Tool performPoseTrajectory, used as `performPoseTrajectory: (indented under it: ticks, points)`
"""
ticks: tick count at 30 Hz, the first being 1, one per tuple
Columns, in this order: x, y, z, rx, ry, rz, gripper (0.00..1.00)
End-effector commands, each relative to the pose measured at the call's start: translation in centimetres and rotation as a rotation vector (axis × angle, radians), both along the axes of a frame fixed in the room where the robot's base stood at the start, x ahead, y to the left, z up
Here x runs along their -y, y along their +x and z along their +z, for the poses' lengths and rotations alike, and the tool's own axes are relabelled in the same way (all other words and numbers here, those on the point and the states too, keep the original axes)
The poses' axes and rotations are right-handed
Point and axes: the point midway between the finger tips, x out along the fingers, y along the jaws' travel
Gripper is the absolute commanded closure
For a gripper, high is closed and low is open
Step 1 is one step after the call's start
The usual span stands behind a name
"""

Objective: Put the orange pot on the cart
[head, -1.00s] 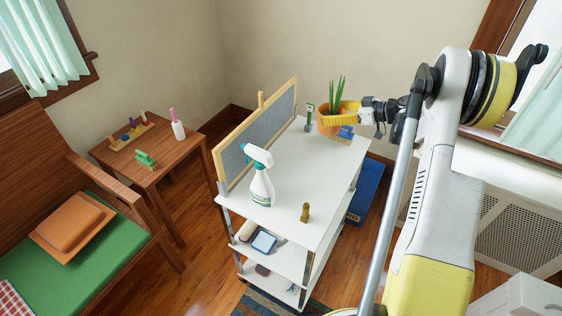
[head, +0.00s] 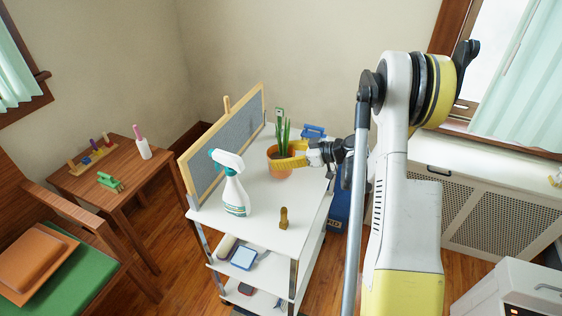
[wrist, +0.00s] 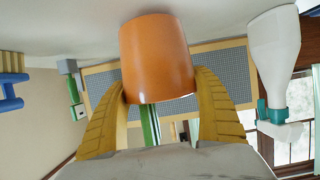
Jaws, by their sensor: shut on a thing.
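The orange pot (head: 279,172) holds a green spiky plant (head: 283,134) and is over the far part of the white cart's top (head: 262,200). My gripper (head: 288,160) reaches in from the right, its yellow fingers shut around the pot. In the wrist view, which is upside down, the orange pot (wrist: 158,55) sits between the two yellow fingers, its base close to the white cart top. The pot looks upright. I cannot tell whether its base touches the cart. The fingers hide part of its rim.
A spray bottle (head: 233,190), a small brown object (head: 284,218), a framed grey board (head: 225,140) and a blue object (head: 313,132) stand on the cart top. Lower shelves hold several items. A wooden table (head: 105,180) is at left, and a white radiator cover (head: 480,205) at right.

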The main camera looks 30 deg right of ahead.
Motion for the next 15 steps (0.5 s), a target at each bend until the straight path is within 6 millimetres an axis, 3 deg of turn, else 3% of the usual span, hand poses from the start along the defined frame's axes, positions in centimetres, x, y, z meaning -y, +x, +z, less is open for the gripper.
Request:
performPoseTrajectory:
  ticks: [2,11,12,14,15]
  points:
    - [0.02,0.02,-1.01,0.001,0.001,0.0,0.66]
    - [0.03,0.02,-0.97,0.001,0.001,0.0,0.66]
    - [0.04,0.02,-1.06,0.0,0.0,0.0,0.25]
    - [0.03,0.02,-1.03,0.0,0.0,0.0,0.07]
    - [0.03,0.02,-1.02,0.0,0.0,0.0,0.04]
